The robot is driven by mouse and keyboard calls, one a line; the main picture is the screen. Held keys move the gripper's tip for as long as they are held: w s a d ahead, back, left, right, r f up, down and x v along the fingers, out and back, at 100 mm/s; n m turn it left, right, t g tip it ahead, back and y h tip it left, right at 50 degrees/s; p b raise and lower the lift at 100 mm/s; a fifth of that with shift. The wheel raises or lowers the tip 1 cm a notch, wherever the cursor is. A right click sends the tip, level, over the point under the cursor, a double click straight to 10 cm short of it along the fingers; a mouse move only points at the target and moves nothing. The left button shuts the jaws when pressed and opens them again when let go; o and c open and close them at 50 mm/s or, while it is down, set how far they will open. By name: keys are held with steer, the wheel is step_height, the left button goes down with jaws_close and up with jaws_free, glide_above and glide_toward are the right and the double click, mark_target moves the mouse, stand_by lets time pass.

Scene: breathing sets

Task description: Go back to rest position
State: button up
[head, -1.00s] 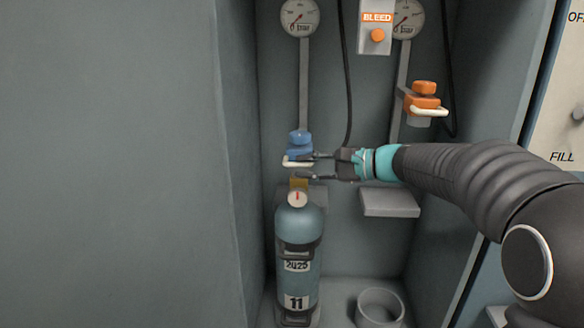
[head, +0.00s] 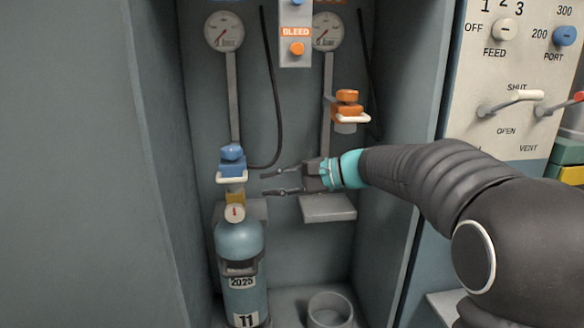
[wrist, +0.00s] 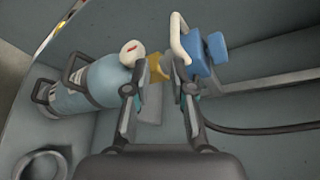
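My gripper (head: 283,182) is open and empty in the head view, its two fingers pointing left. Its fingertips are a little right of the blue connector (head: 232,160), apart from it. The blue connector has a white handle bar and sits above a blue-grey cylinder (head: 240,242) marked 2025 and 11. A yellow valve and a small gauge (head: 235,212) are on the cylinder's top. In the wrist view, the spread fingers (wrist: 156,90) frame the yellow valve (wrist: 156,68), with the blue connector (wrist: 200,50) beyond the right finger and the cylinder (wrist: 93,85) to the left.
An orange connector (head: 347,105) hangs at the right, above a grey shelf (head: 328,208). An empty ring holder (head: 330,310) is on the floor. The BLEED box (head: 296,47) is above. Cabinet walls close both sides; a control panel (head: 517,90) is at the right.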

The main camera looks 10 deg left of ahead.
steer(key=s+d+f+n+h+p, duration=0.1)
steer(key=s+d+f+n+h, duration=0.2)
steer(key=s+d+f+h, duration=0.6)
steer(key=s+d+r+n+t+h+p, duration=0.1)
steer(key=s+d+n+t+h+p, duration=0.1)
steer(key=s+d, duration=0.6)
steer(key=s+d+r+n+t+h+p, duration=0.1)
steer(key=s+d+r+n+h+p, duration=0.1)
steer(key=s+d+p, duration=0.3)
steer(key=shift+s+d+r+t+h, duration=0.35)
steer(key=shift+s+d+h, duration=0.45)
steer(key=shift+s+d, duration=2.15)
steer(key=shift+s+a, duration=0.85)
